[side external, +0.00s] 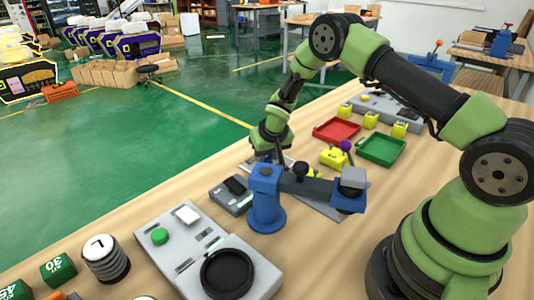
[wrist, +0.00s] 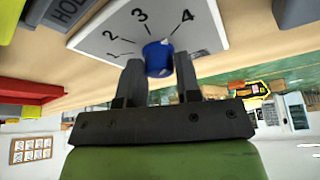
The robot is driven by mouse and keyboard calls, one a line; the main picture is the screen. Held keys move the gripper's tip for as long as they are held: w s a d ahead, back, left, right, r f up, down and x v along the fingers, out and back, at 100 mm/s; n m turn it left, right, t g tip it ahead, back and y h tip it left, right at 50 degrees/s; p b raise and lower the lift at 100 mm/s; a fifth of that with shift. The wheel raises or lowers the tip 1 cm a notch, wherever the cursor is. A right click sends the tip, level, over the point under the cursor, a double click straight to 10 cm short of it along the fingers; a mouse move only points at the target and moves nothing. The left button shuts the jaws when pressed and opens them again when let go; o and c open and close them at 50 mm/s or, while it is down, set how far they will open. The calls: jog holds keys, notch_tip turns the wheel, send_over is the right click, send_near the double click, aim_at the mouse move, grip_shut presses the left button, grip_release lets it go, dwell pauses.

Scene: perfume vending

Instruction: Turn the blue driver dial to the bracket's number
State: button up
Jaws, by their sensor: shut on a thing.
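The blue driver dial (wrist: 157,60) stands on a light plate (wrist: 100,38) printed with the numbers 1, 2, 3 and 4 in the wrist view. My gripper (wrist: 159,72) is shut on it, one finger on each side. A small pale mark shows at the dial's top edge, roughly between 3 and 4; its exact pointing is hard to tell. In the side view my gripper (side external: 268,155) is low over the table, partly behind a blue post with an arm (side external: 265,195), and the dial is hidden. I cannot make out the bracket or its number.
A red tray (side external: 336,130), a green tray (side external: 381,149) and several yellow blocks (side external: 333,157) lie beyond the blue post. A grey panel with a green button (side external: 160,237) and a black round disc (side external: 227,273) is in front. A ridged cylinder (side external: 105,260) stands at the left.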

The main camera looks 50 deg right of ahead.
dwell(0.4)
jog(key=o, duration=0.9)
jog(key=shift+c, duration=0.2)
jog(key=shift+r, duration=0.1)
jog(key=v, duration=0.9)
jog(key=shift+s+r, duration=0.25)
jog(key=shift+r, duration=0.05)
